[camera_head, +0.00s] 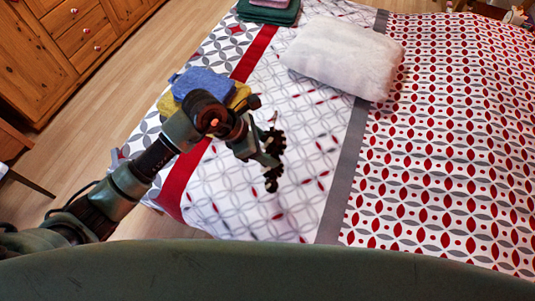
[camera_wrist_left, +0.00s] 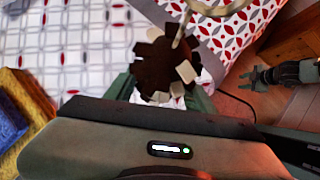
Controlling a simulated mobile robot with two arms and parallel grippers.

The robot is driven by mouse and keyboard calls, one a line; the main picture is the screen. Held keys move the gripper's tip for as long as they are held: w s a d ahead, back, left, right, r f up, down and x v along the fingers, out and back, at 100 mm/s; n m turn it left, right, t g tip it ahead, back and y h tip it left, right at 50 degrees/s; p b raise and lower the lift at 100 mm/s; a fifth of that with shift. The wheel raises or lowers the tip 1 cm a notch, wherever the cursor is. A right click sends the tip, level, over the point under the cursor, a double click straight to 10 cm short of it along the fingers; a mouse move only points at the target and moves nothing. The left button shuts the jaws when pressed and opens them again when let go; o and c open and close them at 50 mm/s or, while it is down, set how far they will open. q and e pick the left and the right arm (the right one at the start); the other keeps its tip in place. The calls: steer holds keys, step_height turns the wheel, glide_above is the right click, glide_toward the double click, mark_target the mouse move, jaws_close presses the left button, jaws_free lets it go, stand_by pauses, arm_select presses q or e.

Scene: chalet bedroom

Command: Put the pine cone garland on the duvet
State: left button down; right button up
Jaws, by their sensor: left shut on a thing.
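The pine cone garland (camera_head: 272,178) is a short string of dark brown cones hanging at my left gripper (camera_head: 262,155), above the grey-and-white part of the duvet (camera_head: 440,160). In the left wrist view a large dark cone with pale scale tips (camera_wrist_left: 160,70) sits between the fingers of my left gripper (camera_wrist_left: 160,92), which is shut on the garland. A pale cord loop (camera_wrist_left: 215,10) shows above it. The duvet is patterned in white, grey and red. My right gripper (camera_wrist_left: 262,78) shows small at the right of the left wrist view; its jaw state is unclear.
A white pillow (camera_head: 343,57) lies on the duvet. Folded blue (camera_head: 203,82) and yellow (camera_head: 168,104) cloths lie near the bed's left edge, behind my left arm. Green folded cloth (camera_head: 268,13) is at the far end. A wooden cabinet (camera_head: 65,45) stands left; the red-patterned area is clear.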

arm_select(q)
step_height(320, 180, down, 4)
steer(key=shift+r+p, duration=0.2)
steer(key=shift+p, duration=0.15)
steer(key=shift+f, duration=0.2)
steer(key=c, duration=0.9)
jaws_free()
steer(key=shift+f, duration=0.2)
steer(key=shift+c, duration=0.2)
steer(key=o, duration=0.4)
steer(key=shift+r, duration=0.1)
steer(key=shift+r, duration=0.1)
